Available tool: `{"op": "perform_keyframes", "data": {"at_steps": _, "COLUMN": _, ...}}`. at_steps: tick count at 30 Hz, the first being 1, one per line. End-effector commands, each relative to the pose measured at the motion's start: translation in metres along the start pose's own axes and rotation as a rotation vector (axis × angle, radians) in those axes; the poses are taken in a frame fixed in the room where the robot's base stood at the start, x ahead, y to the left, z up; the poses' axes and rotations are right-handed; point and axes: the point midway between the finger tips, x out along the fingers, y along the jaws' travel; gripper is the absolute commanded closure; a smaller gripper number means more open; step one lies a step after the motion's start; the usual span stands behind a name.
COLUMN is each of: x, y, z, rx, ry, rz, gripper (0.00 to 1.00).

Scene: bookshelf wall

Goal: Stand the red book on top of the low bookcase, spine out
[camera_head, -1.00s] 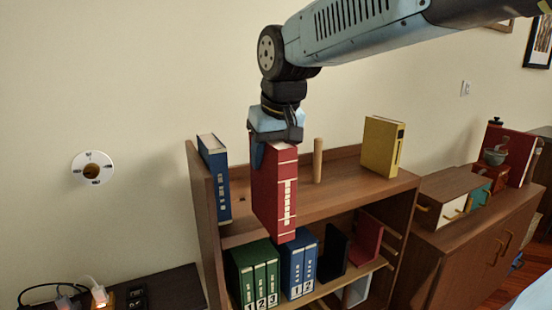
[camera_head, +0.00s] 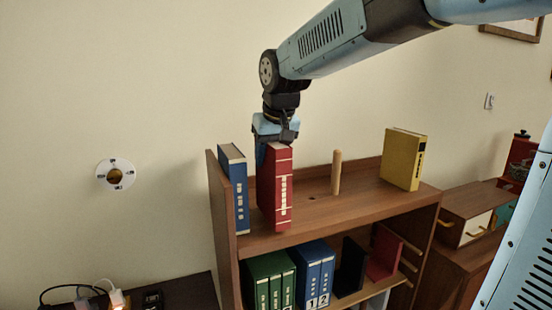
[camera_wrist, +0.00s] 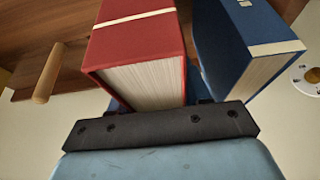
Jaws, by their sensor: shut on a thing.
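The red book (camera_head: 278,190) is upright at the left part of the low bookcase's top (camera_head: 320,212), its lettered spine facing out to the front. My gripper (camera_head: 276,140) is shut on the red book's upper end from above. In the wrist view the red book (camera_wrist: 140,50) shows its cover and page edges at the jaws. The book's lower end is at the front part of the top; I cannot tell whether it touches the surface. The blue book (camera_head: 234,188) stands to its left with a small gap, and also shows in the wrist view (camera_wrist: 235,45).
A wooden peg (camera_head: 336,172) stands right of the red book, and it shows in the wrist view (camera_wrist: 48,75). A yellow book (camera_head: 403,160) stands farther right. A wall lies behind.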

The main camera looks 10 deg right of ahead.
Motion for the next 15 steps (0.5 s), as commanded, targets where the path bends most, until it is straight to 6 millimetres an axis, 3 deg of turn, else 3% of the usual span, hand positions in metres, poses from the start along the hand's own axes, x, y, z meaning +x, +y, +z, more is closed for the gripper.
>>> {"op": "perform_keyframes", "data": {"at_steps": 15, "x": 0.02, "y": 0.0, "z": -0.038, "rx": 0.001, "ry": 0.001, "rz": 0.0, "gripper": 1.0}}
